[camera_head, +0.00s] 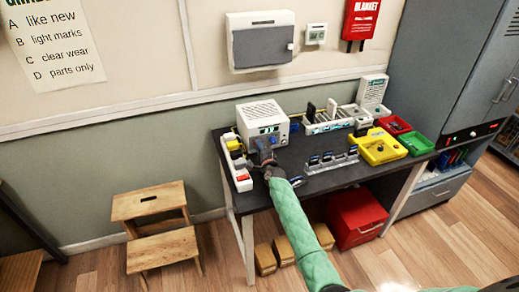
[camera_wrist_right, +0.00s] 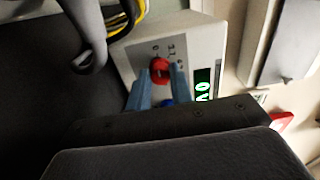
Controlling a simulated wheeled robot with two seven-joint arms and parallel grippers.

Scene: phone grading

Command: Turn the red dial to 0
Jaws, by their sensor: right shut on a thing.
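The red dial (camera_wrist_right: 160,66) sits on the front panel of a white boxy unit (camera_head: 262,112) at the back left of the bench. In the right wrist view, small dark marks are printed around the dial, and its exact pointing is too small to read. My right gripper (camera_wrist_right: 161,82) has a light blue finger on each side of the dial and is shut on it. In the head view my right gripper (camera_head: 264,150) is at the unit's front and hides the dial. A green lit display (camera_wrist_right: 203,90) and a blue knob (camera_wrist_right: 168,103) are beside it. My left gripper is out of view.
A white power strip (camera_head: 240,178) lies along the bench's left edge, near yellow and black cables (camera_wrist_right: 122,17). A grey rack (camera_head: 332,163) with several dark items stands right of my arm. Yellow (camera_head: 378,154), red (camera_head: 394,124) and green (camera_head: 416,144) trays stand farther right.

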